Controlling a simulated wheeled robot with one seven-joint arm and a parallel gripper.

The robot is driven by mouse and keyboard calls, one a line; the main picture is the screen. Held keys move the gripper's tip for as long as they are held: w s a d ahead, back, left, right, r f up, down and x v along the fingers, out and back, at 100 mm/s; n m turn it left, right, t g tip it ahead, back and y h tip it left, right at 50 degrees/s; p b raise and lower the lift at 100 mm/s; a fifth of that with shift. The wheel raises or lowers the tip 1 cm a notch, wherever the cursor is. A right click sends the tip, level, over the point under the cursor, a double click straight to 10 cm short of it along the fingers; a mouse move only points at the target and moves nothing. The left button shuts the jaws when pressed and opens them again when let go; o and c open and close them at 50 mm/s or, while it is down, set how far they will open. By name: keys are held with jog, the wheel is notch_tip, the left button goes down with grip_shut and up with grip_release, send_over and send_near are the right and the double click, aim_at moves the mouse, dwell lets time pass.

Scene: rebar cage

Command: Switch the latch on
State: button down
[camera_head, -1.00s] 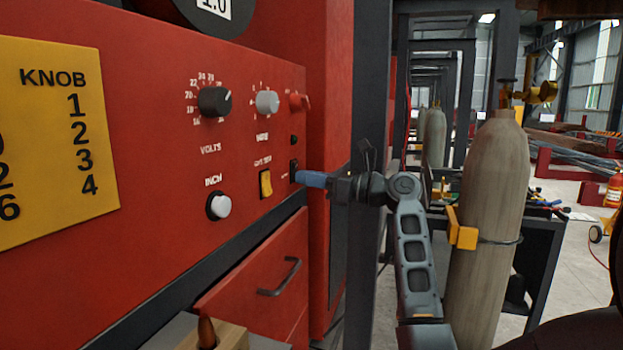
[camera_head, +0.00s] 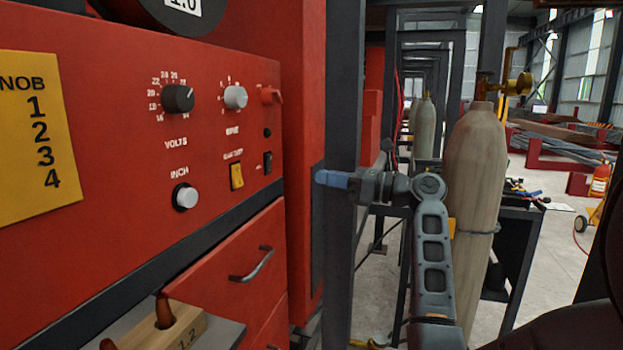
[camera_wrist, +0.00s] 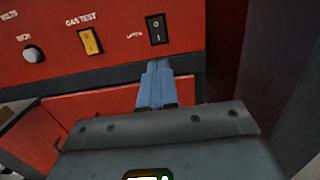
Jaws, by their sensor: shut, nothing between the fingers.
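The latch switch (camera_head: 267,162) is a small black rocker on the red panel, right of the yellow gas test switch (camera_head: 237,176). It also shows in the wrist view (camera_wrist: 157,29) near the top, with white marks on its face. Which side of it is pressed in, I cannot tell. My gripper (camera_head: 319,178) has blue fingers, shut together and empty. In the head view it is to the right of the latch switch, with a clear gap. In the wrist view the fingertips (camera_wrist: 157,65) appear just below the switch and do not cover it.
A drawer handle (camera_head: 252,264) juts out below. A grey post (camera_head: 345,80) and a gas cylinder (camera_head: 475,180) stand right.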

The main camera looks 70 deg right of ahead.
jog(key=shift+s+d+f, duration=0.1)
jog(key=shift+s+f, duration=0.05)
jog(key=shift+s, duration=1.25)
